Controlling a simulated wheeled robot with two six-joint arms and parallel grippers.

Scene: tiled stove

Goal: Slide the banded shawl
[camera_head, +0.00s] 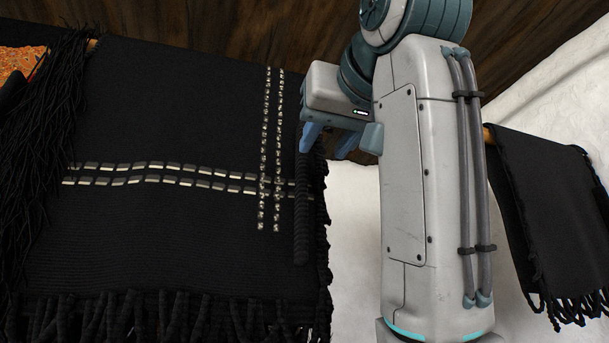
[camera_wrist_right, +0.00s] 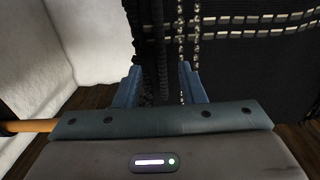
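The banded shawl (camera_head: 150,230) is black with pale dashed bands crossing near its right side. It hangs over a wooden rod (camera_head: 90,46) on the left of the head view and has a fringe below. My right gripper (camera_head: 328,150) is at the shawl's upper right edge, its fingers apart. In the right wrist view the shawl (camera_wrist_right: 260,70) fills the right side. Its dark rolled edge shows between the two blue fingers of the gripper (camera_wrist_right: 158,75), with gaps visible beside it. Whether a finger touches the cloth is unclear. My left gripper is out of view.
A plain black fringed cloth (camera_head: 548,190) hangs on the rod at the right, beyond my arm. A white wall (camera_head: 355,240) shows between the cloths, and dark wood (camera_head: 230,25) lies behind. An orange patterned cloth (camera_head: 18,62) shows at the far left.

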